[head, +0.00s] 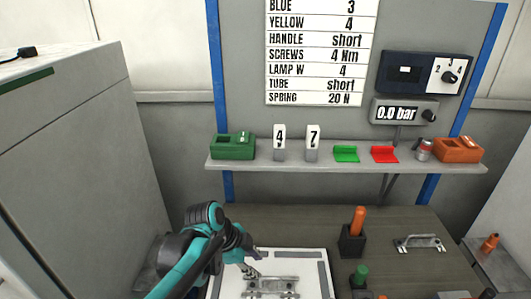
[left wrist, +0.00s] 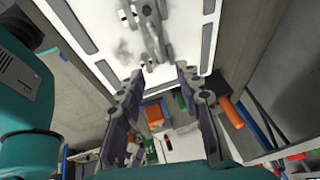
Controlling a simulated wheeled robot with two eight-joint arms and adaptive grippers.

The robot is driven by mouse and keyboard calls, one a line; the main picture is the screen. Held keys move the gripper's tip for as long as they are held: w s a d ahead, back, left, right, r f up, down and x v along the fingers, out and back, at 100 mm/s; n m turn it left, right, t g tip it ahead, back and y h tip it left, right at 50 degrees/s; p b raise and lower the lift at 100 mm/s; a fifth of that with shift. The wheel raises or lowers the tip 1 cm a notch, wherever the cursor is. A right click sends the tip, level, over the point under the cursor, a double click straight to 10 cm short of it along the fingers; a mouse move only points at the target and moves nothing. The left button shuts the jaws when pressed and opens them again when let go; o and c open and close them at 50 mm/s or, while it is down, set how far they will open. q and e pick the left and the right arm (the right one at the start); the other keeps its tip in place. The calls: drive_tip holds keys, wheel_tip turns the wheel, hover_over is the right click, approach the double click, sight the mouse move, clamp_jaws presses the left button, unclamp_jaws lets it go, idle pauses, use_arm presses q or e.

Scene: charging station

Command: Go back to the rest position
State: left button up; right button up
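My left arm comes in from the lower left in the head view, teal and black. Its gripper (head: 252,268) is over the left part of a white panel (head: 315,262), close to a grey metal bracket (head: 272,285). In the left wrist view the two fingers of my left gripper (left wrist: 160,76) stand apart with nothing held between them. The bracket (left wrist: 148,30) shows beyond the fingertips on the white panel (left wrist: 90,12). Whether a fingertip touches the bracket cannot be told. My right gripper is not in view.
A dark table (head: 300,226) holds an orange-handled tool in a black block (head: 352,240), a green-topped piece (head: 361,274) and a second metal handle (head: 419,243). A shelf (head: 240,167) with coloured holders runs above the back. A tall grey cabinet (head: 85,130) stands at left.

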use_arm(q)
drive_tip(key=s+a+n+t+y, duration=0.4)
drive_tip(key=s+a+n, duration=0.7)
drive_tip(key=n, duration=0.7)
drive_tip(key=shift+s+a+r+t, duration=0.25)
drive_tip(key=shift+a+r+t, duration=0.25)
drive_tip(key=shift+a, duration=0.65)
